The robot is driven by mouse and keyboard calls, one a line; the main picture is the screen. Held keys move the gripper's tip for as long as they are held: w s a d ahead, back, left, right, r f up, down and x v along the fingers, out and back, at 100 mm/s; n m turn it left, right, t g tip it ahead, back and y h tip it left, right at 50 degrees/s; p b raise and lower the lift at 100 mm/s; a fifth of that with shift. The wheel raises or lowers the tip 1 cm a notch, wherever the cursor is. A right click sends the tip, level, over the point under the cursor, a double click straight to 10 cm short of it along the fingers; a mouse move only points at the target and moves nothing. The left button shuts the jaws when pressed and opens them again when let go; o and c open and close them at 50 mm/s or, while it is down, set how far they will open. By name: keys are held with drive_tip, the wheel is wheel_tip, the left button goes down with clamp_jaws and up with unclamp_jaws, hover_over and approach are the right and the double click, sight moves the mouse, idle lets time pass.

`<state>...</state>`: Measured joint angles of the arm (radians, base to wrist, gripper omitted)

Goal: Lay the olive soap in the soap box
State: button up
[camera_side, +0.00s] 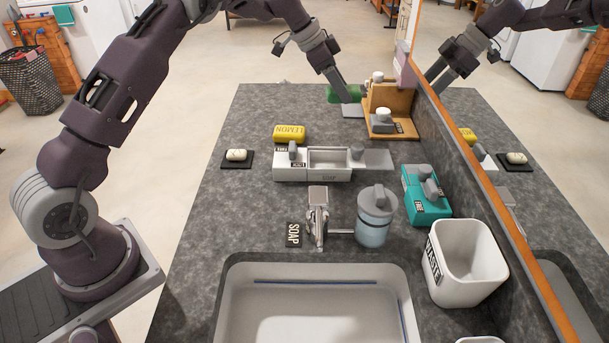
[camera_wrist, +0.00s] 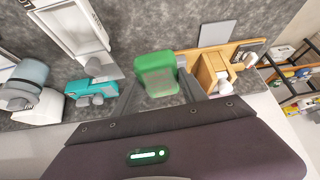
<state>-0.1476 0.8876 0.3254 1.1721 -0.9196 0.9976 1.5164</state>
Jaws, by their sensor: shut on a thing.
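The green soap bar (camera_side: 334,93) is at the far end of the counter in the side view, partly hidden by a finger. My gripper (camera_side: 346,94) is shut on it. In the wrist view the green soap (camera_wrist: 155,72) sits between my two grey fingers. No lettering on it can be read. The white soap box (camera_side: 329,163), labelled SOAP, lies mid-counter with an open, empty-looking compartment. A white open box also shows at top left in the wrist view (camera_wrist: 68,25), apart from the soap.
A yellow LEMON soap (camera_side: 289,133) lies behind the box. A pale soap on a dark mat (camera_side: 237,160) is left. A wooden stand (camera_side: 390,105), a teal box (camera_side: 427,196) and a white bin (camera_side: 466,262) line the mirror side. A grey-lidded jar (camera_side: 375,215) stands in front.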

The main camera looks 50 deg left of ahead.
drive_tip(key=s+d+r+n+y, duration=0.1)
drive_tip(key=s+d+r+n, duration=0.1)
drive_tip(key=s+r, duration=0.2)
drive_tip(key=shift+s+r+t, duration=0.3)
drive_tip(key=shift+s+t, duration=0.1)
drive_tip(key=shift+s, duration=0.65)
drive_tip(key=shift+o, duration=0.2)
drive_tip(key=shift+n+y, duration=0.3)
drive_tip(key=shift+n, duration=0.3)
drive_tip(key=s, duration=0.4)
drive_tip(key=shift+d+r, duration=0.4)
drive_tip(key=shift+n+t+y, duration=0.3)
drive_tip(key=shift+n+y, duration=0.1)
drive_tip(key=shift+n, duration=0.4)
drive_tip(key=s, duration=0.6)
drive_tip(key=s+d, duration=0.1)
drive_tip(key=s, duration=0.3)
drive_tip(key=shift+f, duration=0.3)
drive_tip(key=shift+c, duration=0.2)
drive_tip(key=w+a+f+m+g+h, duration=0.1)
drive_tip(key=w+a+f+m, duration=0.15)
drive_tip(key=w, duration=0.55)
drive_tip(key=w+a+f+m+g+h, duration=0.1)
drive_tip(key=w+f+m, duration=0.2)
drive_tip(key=w, duration=0.4)
drive_tip(key=shift+h, duration=0.3)
drive_tip(key=f, duration=1.1)
drive_tip(key=shift+w, duration=0.35)
drive_tip(key=shift+f, duration=0.15)
drive_tip(key=o, duration=1.5)
